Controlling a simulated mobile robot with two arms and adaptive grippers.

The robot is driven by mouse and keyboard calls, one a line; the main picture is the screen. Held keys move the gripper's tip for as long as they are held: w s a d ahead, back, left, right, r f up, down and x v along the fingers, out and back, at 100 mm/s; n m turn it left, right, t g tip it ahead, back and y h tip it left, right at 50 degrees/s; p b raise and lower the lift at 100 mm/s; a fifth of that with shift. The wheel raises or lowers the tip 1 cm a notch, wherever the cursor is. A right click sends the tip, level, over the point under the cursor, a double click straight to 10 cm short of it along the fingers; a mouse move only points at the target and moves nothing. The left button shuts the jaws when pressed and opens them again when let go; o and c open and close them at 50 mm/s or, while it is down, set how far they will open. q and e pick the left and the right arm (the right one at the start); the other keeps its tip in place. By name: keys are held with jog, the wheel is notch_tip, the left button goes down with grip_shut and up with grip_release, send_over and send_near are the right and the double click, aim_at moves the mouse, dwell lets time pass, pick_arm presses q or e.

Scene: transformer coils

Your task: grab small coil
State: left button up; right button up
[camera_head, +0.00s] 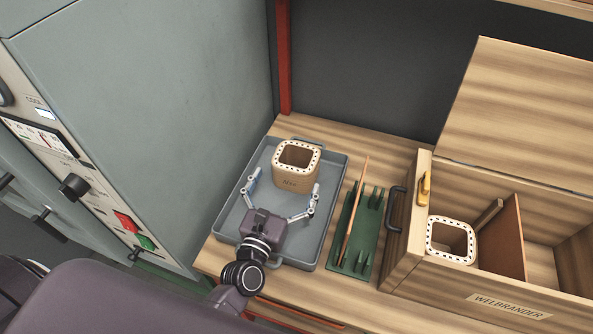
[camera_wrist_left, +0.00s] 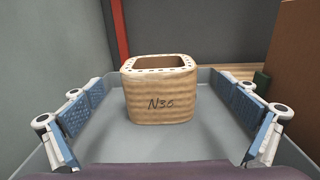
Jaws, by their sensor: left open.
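A small tan coil (camera_head: 296,177) with a square, rounded, hollow body and a pale dotted rim stands upright on a grey tray (camera_head: 330,217). In the left wrist view the coil (camera_wrist_left: 160,92) bears the marking "N36" and stands between and beyond the fingers. My left gripper (camera_head: 283,192) is open over the tray, with its fingers spread to either side of the coil's near part. The blue finger pads in the left wrist view (camera_wrist_left: 165,105) do not touch the coil. My right gripper is not in view.
A green rack (camera_head: 354,235) with a thin wooden stick lies right of the tray. A wooden crate marked "WELBRANDER" (camera_head: 507,305) holds another coil (camera_head: 450,241) and a divider. A grey cabinet (camera_head: 150,110) stands close on the left; a red post (camera_head: 284,60) rises behind.

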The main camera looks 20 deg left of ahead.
aim_at(301, 147)
pick_arm(q)
jog(key=shift+w, duration=0.3)
jog(key=w, duration=0.2)
jog(key=w+p, duration=0.1)
jog(key=w, duration=0.1)
jog(key=w+p, duration=0.1)
jog(key=w, duration=0.1)
jog(key=shift+r, duration=0.4)
jog(key=shift+w+f, duration=0.15)
jog(key=shift+w, duration=0.45)
jog(key=shift+s, duration=0.1)
jog(key=shift+c, duration=0.6)
jog(key=c, duration=1.3)
jog(key=shift+c, duration=0.9)
jog(key=shift+r+p, duration=0.3)
jog(key=shift+p, duration=0.1)
